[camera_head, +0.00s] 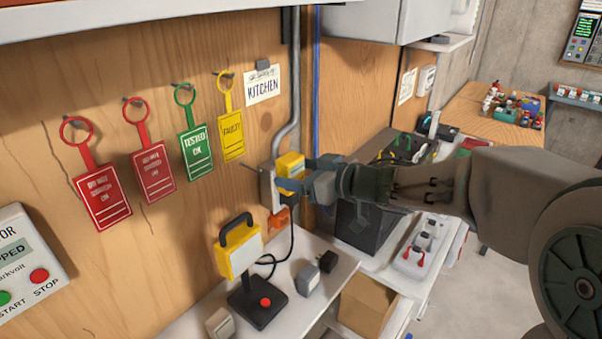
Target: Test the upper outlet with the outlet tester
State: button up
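A grey outlet box (267,188) is mounted on the wooden panel under a grey conduit, and its face is mostly hidden from this side. A small yellow block, seemingly the outlet tester (290,163), is at the upper part of the box. I cannot tell whether its prongs are in the upper outlet. My gripper (293,176) reaches in from the right with its fingers at the yellow block, and appears closed on it. An orange plug (278,218) is at the lower part of the box, with a black cord hanging near it.
A yellow work lamp (239,248) on a black base stands on the white shelf (308,250) below, beside small adapters (308,280). Red, green and yellow tags (197,151) hang on the panel at left. A power strip (418,248) lies at right.

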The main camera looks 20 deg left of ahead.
jog(key=shift+o, duration=0.2)
jog(key=shift+d, duration=0.1)
jog(key=b+v, duration=0.2)
jog(key=v, duration=1.1)
jog(key=w+d+r+m+t+h, duration=0.2)
jog(key=w+d+m+t+h, duration=0.35)
jog(key=d+t, duration=0.3)
jog(key=s+d+f+m+h, duration=0.2)
jog(key=d+f+m+h, duration=0.25)
jog(key=d+h, duration=0.35)
jog(key=s+d+f+m+g+h+b, duration=0.1)
jog(key=s+d+f+m+g+h, duration=0.15)
jog(key=s+d+f+g, duration=0.3)
jog(key=s+a+f+g+y, duration=0.1)
jog(key=s+f+g, duration=0.1)
jog(key=s+f, duration=0.2)
jog(key=s+a+f+m+g+y, duration=0.1)
jog(key=s+f, duration=0.3)
jog(key=s, duration=0.5)
jog(key=shift+s+a+g+b, duration=0.2)
jog(key=shift+a+g+b, duration=0.35)
jog(key=shift+g, duration=0.35)
